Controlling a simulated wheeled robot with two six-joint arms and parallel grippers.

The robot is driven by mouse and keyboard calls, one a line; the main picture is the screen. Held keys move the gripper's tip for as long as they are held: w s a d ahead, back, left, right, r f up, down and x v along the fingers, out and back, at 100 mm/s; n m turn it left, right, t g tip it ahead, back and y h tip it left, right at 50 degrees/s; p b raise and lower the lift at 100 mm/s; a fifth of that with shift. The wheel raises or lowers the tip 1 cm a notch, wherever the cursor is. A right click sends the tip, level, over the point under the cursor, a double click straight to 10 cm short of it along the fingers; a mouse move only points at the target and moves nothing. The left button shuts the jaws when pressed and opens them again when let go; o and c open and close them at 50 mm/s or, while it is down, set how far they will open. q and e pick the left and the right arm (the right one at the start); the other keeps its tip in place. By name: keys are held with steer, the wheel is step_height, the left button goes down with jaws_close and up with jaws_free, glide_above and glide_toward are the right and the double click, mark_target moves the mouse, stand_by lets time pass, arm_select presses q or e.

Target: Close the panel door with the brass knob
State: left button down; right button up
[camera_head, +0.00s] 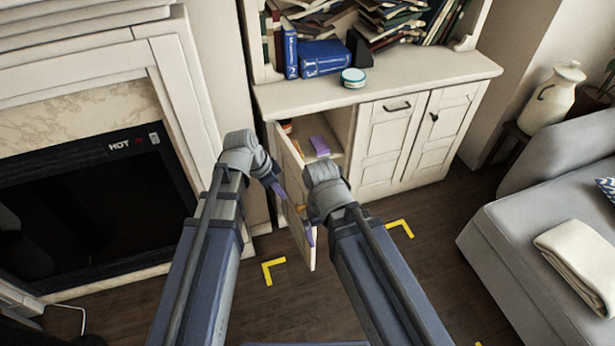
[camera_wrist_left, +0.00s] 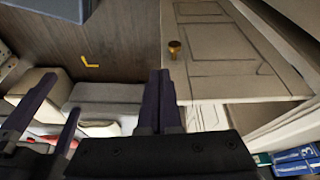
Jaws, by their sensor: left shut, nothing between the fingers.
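The panel door (camera_head: 296,180) of the white cabinet stands open, swung out from the cabinet's left side. The brass knob (camera_head: 301,208) sits on its outer face; it shows clearly in the left wrist view (camera_wrist_left: 174,47). My left gripper (camera_head: 279,189) is shut and empty, on the outer-face side of the door. In the left wrist view its fingers (camera_wrist_left: 160,78) are together just beside the knob, not around it; whether they touch the door I cannot tell. My right gripper (camera_wrist_left: 48,112) shows with fingers apart, beyond the door's free edge; the head view mostly hides it.
A purple box (camera_head: 320,146) lies inside the open compartment. The cabinet's other doors (camera_head: 391,138) are shut. Books (camera_head: 324,57) and a small round tin (camera_head: 353,77) stand on top. The fireplace (camera_head: 85,195) is at left, the grey sofa (camera_head: 540,230) at right, with floor between.

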arm_select(q)
steer(key=w+d+f+b, duration=0.4)
steer(key=d+f+b, duration=0.3)
steer(key=f+b, duration=0.1)
steer(key=shift+m+b, duration=0.3)
steer(key=shift+b, duration=0.15)
arm_select(e)
step_height(320, 180, down, 8)
arm_select(q)
steer(key=shift+w, duration=0.1)
arm_select(e)
steer(key=shift+w, duration=0.1)
